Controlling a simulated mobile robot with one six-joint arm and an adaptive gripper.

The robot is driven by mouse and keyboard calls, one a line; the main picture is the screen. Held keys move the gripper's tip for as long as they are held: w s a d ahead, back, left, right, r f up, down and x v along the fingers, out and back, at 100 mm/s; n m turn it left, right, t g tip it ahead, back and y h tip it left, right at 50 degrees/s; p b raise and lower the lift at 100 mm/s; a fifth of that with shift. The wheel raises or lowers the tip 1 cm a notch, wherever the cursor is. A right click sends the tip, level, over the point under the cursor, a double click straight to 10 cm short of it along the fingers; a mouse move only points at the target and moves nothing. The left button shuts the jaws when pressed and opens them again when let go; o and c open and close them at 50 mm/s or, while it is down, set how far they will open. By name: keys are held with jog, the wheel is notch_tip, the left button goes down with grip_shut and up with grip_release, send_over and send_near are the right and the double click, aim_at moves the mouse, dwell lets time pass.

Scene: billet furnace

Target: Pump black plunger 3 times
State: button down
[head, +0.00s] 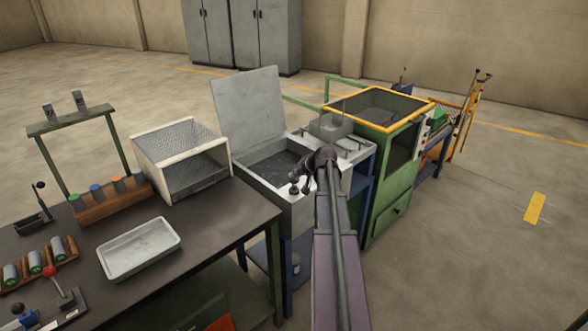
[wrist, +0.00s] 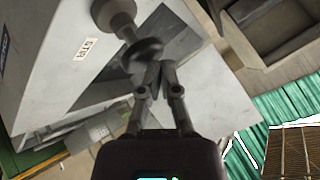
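The black plunger (head: 294,189) stands at the front corner of a grey tank with a raised lid. In the wrist view the plunger (wrist: 116,14) shows as a dark round knob above a wider dark disc. My gripper (head: 301,174) is just beside and above it in the head view. In the wrist view the fingertips of my gripper (wrist: 157,66) come together just below the disc, with nothing seen between them. Whether the tips touch the disc I cannot tell.
The tank's raised lid (head: 248,108) stands behind. A green cabinet with a yellow-edged top (head: 394,185) is at the right. The dark workbench (head: 215,222) at the left holds a mesh box (head: 182,152), a white tray (head: 140,249) and small levers. Open floor lies at the right.

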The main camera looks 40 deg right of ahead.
jog(key=shift+r+p, duration=2.75)
jog(key=shift+r, duration=0.1)
jog(key=shift+w, duration=0.1)
jog(key=s+a+f+n+g+y, duration=0.1)
jog(key=s+a+f+n+g, duration=0.1)
jog(key=a, duration=1.1)
jog(key=s+a+f+n+g, duration=0.2)
jog(key=a+g, duration=0.1)
jog(key=a, duration=1)
jog(key=s+a+f+n+g+h, duration=0.1)
jog(key=s+a+g, duration=0.1)
jog(key=s+a, duration=0.4)
jog(key=s+a+n+g+h, duration=0.1)
jog(key=s+a, duration=0.5)
jog(key=a, duration=0.6)
jog(key=shift+s+f+n+g+h, duration=0.3)
jog(key=shift+f+n+g, duration=0.05)
jog(key=shift+n+g, duration=0.15)
